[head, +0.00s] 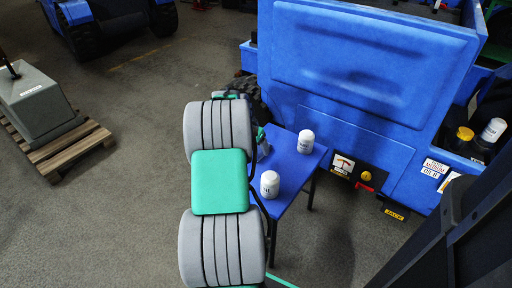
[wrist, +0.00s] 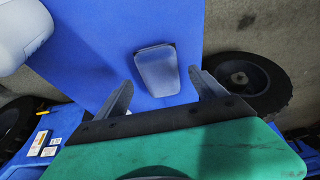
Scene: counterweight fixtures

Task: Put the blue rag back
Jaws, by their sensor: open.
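A small blue-grey pad with rounded edges, which looks like the blue rag (wrist: 157,72), lies on the blue table (wrist: 105,35). My gripper (wrist: 161,84) is open in the wrist view. Its two dark fingers are spread, with the rag beyond and between their tips. I see no contact between fingers and rag. In the head view the table (head: 289,168) stands right of my grey and green arm. My arm hides much of the gripper there, and I cannot make out the rag clearly.
Two white canisters stand on the table, one near (head: 270,185) and one farther back (head: 306,141). A large blue machine (head: 370,60) stands behind the table. A black wheel (wrist: 250,85) is right of the table in the wrist view. A weight on a pallet (head: 70,148) stands left; floor between is clear.

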